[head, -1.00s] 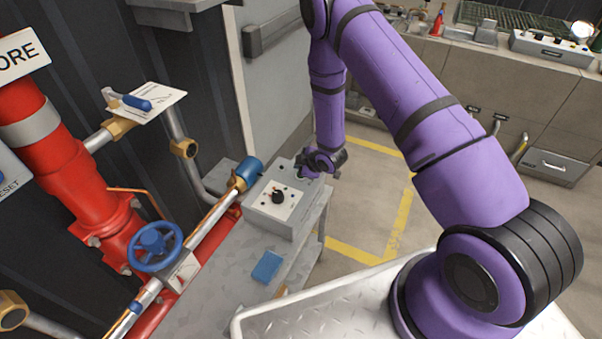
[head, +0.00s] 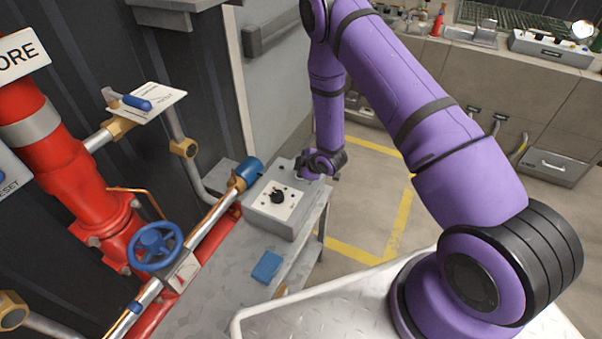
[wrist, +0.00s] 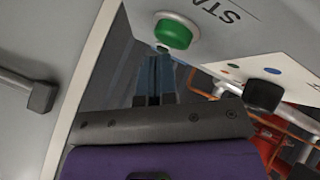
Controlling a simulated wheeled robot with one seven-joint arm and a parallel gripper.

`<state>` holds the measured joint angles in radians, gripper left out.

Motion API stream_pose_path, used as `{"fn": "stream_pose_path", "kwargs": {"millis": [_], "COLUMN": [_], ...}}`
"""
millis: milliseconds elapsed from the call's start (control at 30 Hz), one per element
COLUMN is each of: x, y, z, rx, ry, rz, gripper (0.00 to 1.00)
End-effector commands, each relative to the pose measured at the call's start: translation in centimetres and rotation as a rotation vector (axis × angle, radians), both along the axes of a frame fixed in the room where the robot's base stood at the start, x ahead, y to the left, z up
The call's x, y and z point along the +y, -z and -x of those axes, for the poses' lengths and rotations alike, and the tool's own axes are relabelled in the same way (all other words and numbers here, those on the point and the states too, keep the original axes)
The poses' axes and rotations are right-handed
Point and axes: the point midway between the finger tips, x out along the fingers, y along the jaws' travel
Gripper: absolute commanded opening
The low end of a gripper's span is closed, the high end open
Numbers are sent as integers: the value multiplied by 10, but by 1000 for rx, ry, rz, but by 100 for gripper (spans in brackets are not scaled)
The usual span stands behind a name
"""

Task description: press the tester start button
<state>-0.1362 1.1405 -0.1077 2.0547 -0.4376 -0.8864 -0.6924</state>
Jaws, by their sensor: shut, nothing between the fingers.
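The tester (head: 285,210) is a grey box with a pale top panel and a dark knob, standing on a metal bench. In the wrist view its panel carries a green button (wrist: 174,33) beside lettering that begins "STA". My gripper (wrist: 160,52) is shut and empty, its fingertips just below the green button in the picture. I cannot tell whether they touch it. In the head view my gripper (head: 305,172) is at the tester's far right end and hides the button there.
A blue capped pipe end (head: 247,172) lies close left of the tester. A blue valve wheel (head: 155,246) and red pipes stand further left. A blue block (head: 267,266) lies on the bench (head: 225,300). Open floor with yellow lines (head: 352,215) is to the right.

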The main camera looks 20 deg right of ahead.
Motion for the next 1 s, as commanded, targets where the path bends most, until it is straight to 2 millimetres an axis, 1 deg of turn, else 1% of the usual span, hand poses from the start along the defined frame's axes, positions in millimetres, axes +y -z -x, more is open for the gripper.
{"fn": "stream_pose_path", "kwargs": {"millis": [1000], "x": [0], "y": [8], "z": [0], "rx": [1], "ry": [0], "rz": [1], "gripper": [0]}}
